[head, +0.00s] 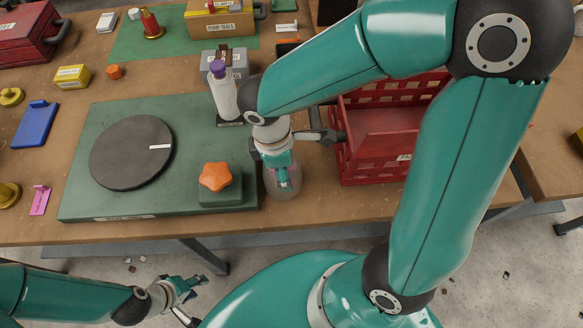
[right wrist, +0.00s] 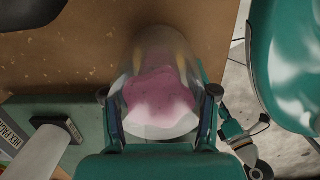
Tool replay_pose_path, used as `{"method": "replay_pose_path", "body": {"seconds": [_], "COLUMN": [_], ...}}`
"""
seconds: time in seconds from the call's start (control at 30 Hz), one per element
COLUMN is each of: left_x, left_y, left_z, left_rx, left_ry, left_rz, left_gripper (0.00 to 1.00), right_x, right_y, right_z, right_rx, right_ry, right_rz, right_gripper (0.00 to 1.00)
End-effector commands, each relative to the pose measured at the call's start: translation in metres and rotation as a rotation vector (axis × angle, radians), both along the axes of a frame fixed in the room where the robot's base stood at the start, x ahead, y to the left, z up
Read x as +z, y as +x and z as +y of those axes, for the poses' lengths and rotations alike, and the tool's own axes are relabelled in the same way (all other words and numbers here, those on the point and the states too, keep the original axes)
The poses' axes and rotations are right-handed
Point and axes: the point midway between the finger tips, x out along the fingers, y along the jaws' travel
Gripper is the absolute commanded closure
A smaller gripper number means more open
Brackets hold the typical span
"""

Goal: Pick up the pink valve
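A clear, rounded jar-like cover (head: 285,188) stands on the table's front edge, right of the green board. In the right wrist view, a pink lump, perhaps the pink valve (right wrist: 160,92), shows blurred through it; its shape is unclear. My right gripper (head: 281,172) points down over the cover. In the right wrist view its fingers (right wrist: 160,108) lie on either side of the cover; I cannot tell whether they press on it. A small flat pink piece (head: 40,200) lies at the table's far left. My left gripper (head: 192,296) is low in front of the table, fingers apart and empty.
The green board (head: 90,195) carries a dark disc (head: 131,152) and an orange star knob (head: 215,177). A white bottle with purple cap (head: 223,95) stands behind my right gripper. A red crate (head: 375,168) stands close on the right.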

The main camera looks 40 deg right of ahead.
Motion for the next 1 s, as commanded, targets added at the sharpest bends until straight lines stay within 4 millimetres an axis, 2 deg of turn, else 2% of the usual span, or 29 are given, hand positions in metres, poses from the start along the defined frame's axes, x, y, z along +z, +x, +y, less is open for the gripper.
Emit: {"method": "replay_pose_path", "body": {"seconds": [0.03,0.3,0.57,0.73,0.87,1.0], "left_x": [0.000,0.000,0.000,0.001,0.003,0.005], "left_y": [0.000,0.000,0.000,0.000,0.000,0.000], "left_z": [0.000,0.000,0.000,0.000,0.000,0.000], "left_rx": [0.000,0.000,0.000,0.000,0.000,0.000], "left_ry": [0.000,0.000,0.000,0.000,0.000,0.000], "left_rz": [0.000,0.000,0.000,0.000,0.000,0.000], "left_gripper": [0.60,0.60,0.60,0.60,0.60,0.60], "right_x": [0.000,0.001,0.002,0.009,0.023,0.048], "right_y": [0.000,0.000,0.000,0.001,0.001,0.002], "right_z": [0.000,0.000,0.000,0.000,0.000,0.000], "right_rx": [0.000,0.000,0.000,-0.001,-0.002,-0.001], "right_ry": [0.000,0.000,0.000,0.000,0.000,0.001], "right_rz": [0.000,0.000,-0.001,-0.004,-0.005,-0.008], "right_gripper": [0.55,0.99,0.99,0.99,0.99,0.99]}}
